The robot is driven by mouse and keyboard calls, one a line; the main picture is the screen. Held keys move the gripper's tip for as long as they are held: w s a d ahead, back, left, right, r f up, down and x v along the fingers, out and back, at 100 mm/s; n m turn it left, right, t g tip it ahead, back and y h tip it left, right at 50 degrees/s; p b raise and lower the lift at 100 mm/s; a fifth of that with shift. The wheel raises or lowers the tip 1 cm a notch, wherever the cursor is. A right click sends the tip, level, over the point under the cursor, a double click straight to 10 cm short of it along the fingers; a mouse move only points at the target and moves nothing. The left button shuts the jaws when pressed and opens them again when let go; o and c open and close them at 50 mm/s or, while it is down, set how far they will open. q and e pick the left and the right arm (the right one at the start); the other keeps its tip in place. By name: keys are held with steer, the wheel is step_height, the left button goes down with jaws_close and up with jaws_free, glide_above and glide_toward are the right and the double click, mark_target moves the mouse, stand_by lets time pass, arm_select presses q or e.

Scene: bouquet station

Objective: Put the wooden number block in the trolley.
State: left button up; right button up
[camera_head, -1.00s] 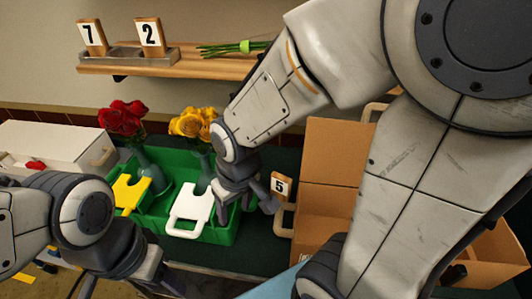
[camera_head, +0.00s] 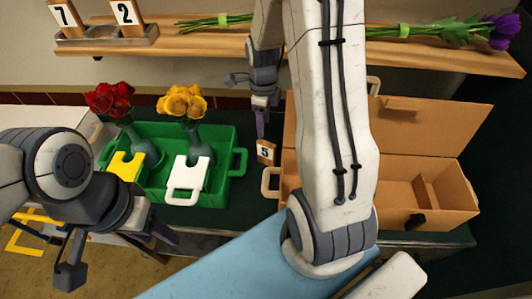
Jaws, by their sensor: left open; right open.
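A wooden number block marked 5 (camera_head: 266,152) stands upright on the dark green table, between the green crate and the cardboard box. Two more wooden blocks, marked 7 (camera_head: 65,17) and 2 (camera_head: 126,15), stand in a grey holder on the shelf. My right gripper (camera_head: 252,98) is open and empty, above and behind the 5 block in the picture and apart from it. My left gripper (camera_head: 118,254) is open and empty at the lower left, in front of the table. I cannot make out a trolley for certain.
The green crate (camera_head: 238,190) holds vases with red roses (camera_head: 110,100) and yellow roses (camera_head: 182,102). An open cardboard box (camera_head: 430,208) stands to the right, partly behind my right arm. Purple flowers (camera_head: 492,32) lie on the shelf (camera_head: 440,52). A light blue surface (camera_head: 235,268) is at the bottom.

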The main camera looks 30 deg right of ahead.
steer(key=shift+w+d+f+m, duration=0.1)
steer(key=shift+d+f+m, duration=0.2)
steer(key=shift+m, duration=0.3)
steer(key=shift+w+d+f+m, duration=0.1)
steer(key=shift+d+f+m, duration=0.1)
steer(key=shift+f+m, duration=0.3)
glide_above(266, 143)
step_height(266, 143, down, 4)
steer(key=shift+s+f+p, duration=0.1)
steer(key=shift+p, duration=0.35)
step_height(266, 143, down, 4)
steer(key=shift+f+p, duration=0.15)
steer(key=shift+p, duration=0.7)
steer(key=shift+f, duration=0.55)
jaws_close()
